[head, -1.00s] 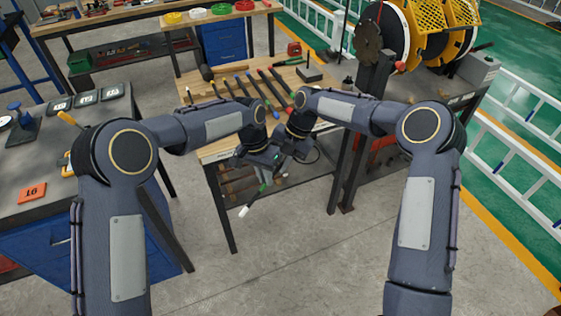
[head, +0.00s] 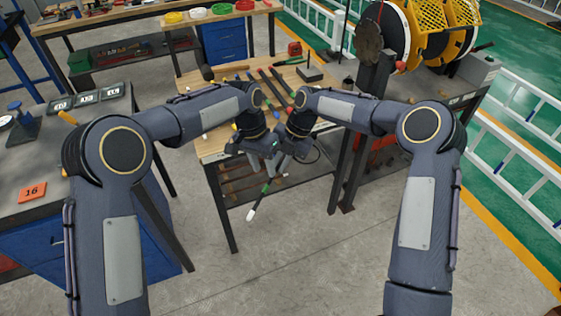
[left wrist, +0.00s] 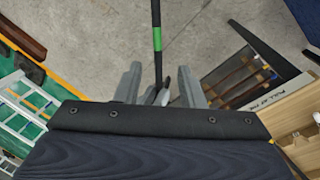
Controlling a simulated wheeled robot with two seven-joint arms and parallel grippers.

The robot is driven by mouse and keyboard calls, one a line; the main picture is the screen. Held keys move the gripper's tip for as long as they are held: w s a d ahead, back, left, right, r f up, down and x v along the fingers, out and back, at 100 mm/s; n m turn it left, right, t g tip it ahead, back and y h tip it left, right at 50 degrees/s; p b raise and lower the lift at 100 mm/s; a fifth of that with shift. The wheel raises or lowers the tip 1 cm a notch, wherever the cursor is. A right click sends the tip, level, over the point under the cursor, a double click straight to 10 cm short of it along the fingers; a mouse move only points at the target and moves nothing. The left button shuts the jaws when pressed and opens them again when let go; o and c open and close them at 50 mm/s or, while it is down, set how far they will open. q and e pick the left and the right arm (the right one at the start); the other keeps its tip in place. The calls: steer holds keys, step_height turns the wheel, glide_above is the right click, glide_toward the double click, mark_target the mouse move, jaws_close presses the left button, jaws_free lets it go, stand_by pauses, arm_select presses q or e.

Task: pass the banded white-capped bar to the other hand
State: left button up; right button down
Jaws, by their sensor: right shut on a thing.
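The banded bar (head: 259,201) hangs tilted below my two grippers in the head view, its white cap at the low end and a green band higher up. Its dark shaft with the green band also shows in the left wrist view (left wrist: 157,40). My right gripper (head: 283,156) is shut on the bar; its fingertips are largely hidden. My left gripper (left wrist: 160,85) is open in the left wrist view, with the bar running between its spread fingers and not clamped. In the head view the left gripper (head: 268,150) is close beside the right one.
A wooden workbench (head: 212,146) with several bars lies behind my grippers. A grey bench (head: 20,190) with an orange 16 tag (head: 32,192) stands at left. A reel machine (head: 400,35) stands at back right. The floor below the bar is clear.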

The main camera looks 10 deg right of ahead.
arm_select(q)
step_height(320, 180, up, 7)
steer(key=a, duration=0.1)
steer(key=s+a+r+n+t, duration=0.1)
steer(key=s+a+r+n, duration=0.15)
steer(key=a+r, duration=0.6)
steer(key=s+a+r+n+t+h, duration=0.1)
steer(key=s+a+n+t, duration=0.1)
steer(key=s+a, duration=0.8)
steer(key=s+a+f+n+t, duration=0.2)
steer(key=s+f, duration=0.1)
steer(key=s, duration=0.5)
steer(key=s+a+f+n+t+h, duration=0.1)
steer(key=s+a+f+n+t, duration=0.1)
steer(key=s, duration=0.7)
step_height(320, 180, down, 2)
steer(key=shift+s+a+f+n, duration=0.15)
steer(key=shift+s+a+n, duration=0.05)
steer(key=shift+a+n, duration=0.4)
steer(key=shift+d, duration=0.1)
